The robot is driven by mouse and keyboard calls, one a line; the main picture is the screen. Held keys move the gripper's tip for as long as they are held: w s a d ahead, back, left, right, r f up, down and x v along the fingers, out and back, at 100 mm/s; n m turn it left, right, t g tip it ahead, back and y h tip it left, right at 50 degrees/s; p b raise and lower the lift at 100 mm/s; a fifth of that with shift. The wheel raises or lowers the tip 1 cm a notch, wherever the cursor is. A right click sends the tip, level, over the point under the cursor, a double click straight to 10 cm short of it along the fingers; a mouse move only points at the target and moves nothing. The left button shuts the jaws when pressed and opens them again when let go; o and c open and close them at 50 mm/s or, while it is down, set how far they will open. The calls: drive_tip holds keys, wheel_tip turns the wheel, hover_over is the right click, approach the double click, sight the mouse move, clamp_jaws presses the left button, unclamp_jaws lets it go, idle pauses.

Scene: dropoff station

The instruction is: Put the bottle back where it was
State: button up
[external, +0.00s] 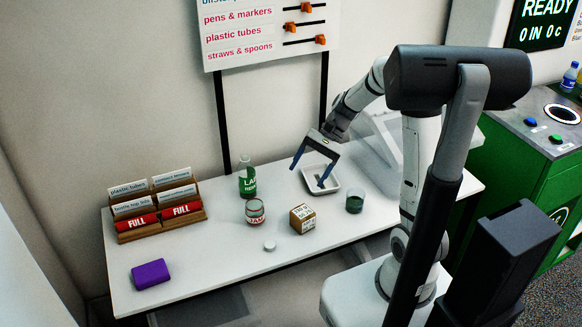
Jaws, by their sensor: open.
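A bottle (248,184) with a green label reading LAB stands upright on the white table (215,265), toward its back edge. It looks clear above the label. My gripper (307,177) is open, its two dark blue fingers spread and pointing down over the small white tray (333,187). It is to the right of the bottle and apart from it. Nothing shows between the fingers. A second, small bottle (570,76) with a blue cap stands on the green machine at the far right.
A jar (255,212), a brown labelled box (302,219), a dark green cup (355,201) and a white cap (269,246) stand near the bottle. A card rack (158,226) and a purple block (150,274) are at the left. The front left of the table is mostly clear.

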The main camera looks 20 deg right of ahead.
drive_tip(key=s+d+r+n+t+h, duration=0.2)
drive_tip(key=s+d+n+h, duration=0.2)
drive_tip(key=s+d, duration=0.1)
drive_tip(key=s+d+r+n+t+h, duration=0.2)
drive_tip(key=s+d+n+t+h, duration=0.1)
drive_tip(key=s+d, duration=0.3)
drive_tip(key=shift+s+d+r+n+t+h, duration=0.2)
drive_tip(key=shift+r+n+t+h, duration=0.25)
drive_tip(key=shift+h, duration=0.35)
drive_tip(key=shift+f, duration=0.1)
